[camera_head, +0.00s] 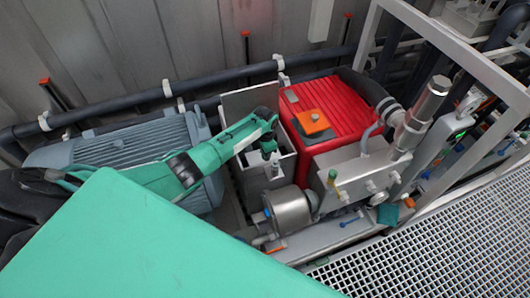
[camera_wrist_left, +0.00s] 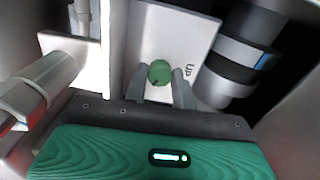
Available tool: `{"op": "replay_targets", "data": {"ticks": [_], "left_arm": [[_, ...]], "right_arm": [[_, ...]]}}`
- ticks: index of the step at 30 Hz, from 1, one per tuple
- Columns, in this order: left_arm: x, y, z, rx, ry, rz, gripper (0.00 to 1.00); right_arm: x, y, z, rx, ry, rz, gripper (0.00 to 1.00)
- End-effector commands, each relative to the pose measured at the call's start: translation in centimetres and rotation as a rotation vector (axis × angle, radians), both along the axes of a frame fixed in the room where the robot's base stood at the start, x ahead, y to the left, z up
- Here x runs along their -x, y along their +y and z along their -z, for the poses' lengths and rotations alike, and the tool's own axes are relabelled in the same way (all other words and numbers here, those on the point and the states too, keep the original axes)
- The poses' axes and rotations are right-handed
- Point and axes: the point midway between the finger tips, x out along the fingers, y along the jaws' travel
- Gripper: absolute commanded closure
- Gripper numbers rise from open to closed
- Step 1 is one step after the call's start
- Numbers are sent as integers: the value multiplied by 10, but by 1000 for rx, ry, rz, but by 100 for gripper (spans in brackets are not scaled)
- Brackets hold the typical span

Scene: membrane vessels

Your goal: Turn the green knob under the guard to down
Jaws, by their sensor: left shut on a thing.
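The green knob (camera_wrist_left: 159,72) is round and sits between my left fingertips in the left wrist view, in front of a pale plate (camera_wrist_left: 196,42) marked "UP" to the right of the knob. My left gripper (camera_wrist_left: 163,88) is shut on the knob, one finger on each side. In the head view, my left gripper (camera_head: 271,163) reaches down into an open, pale grey box-like guard (camera_head: 248,103). The knob is hidden there by the gripper and guard walls. The knob's exact turn is hard to read. My right gripper is not in view.
A red ribbed box (camera_head: 335,97) stands close right of the guard. A grey finned motor (camera_head: 110,150) lies to the left. A steel cylinder (camera_head: 290,211) and a valve block (camera_head: 355,170) are in front and right. A grating walkway (camera_head: 420,255) is at lower right.

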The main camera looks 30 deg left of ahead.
Motion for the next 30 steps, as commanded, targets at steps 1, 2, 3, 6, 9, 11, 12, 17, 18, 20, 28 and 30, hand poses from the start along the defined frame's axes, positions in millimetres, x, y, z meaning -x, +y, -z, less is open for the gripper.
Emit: {"op": "replay_targets", "data": {"ticks": [1, 2, 3, 6, 9, 11, 12, 17, 18, 20, 28, 30], "left_arm": [[-1, 0, 0, 0, -1, 1, 96], [-1, 0, 0, 0, -1, 1, 96], [-1, 0, 0, 0, -1, 1, 96], [-1, 0, 0, 0, -1, 0, 56], [0, 0, 0, 0, -1, 0, 51], [0, 0, 0, 0, -1, 0, 51], [0, 0, 0, 0, -1, 0, 51], [0, 0, -2, 0, -1, 0, 51], [-1, 0, -4, 0, -2, 0, 51], [-1, 0, -8, 0, -2, -1, 51], [-1, 0, -51, 1, -6, 0, 51], [-2, 0, -65, 1, -6, 1, 51]], "right_arm": [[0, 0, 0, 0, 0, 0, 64], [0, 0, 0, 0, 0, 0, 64], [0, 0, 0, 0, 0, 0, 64], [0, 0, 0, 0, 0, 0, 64], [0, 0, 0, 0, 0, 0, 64], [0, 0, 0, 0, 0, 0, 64], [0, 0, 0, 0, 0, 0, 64], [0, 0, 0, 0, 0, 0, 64], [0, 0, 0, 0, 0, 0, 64], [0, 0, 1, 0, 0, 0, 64], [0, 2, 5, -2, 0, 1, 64], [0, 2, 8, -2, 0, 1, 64]]}}
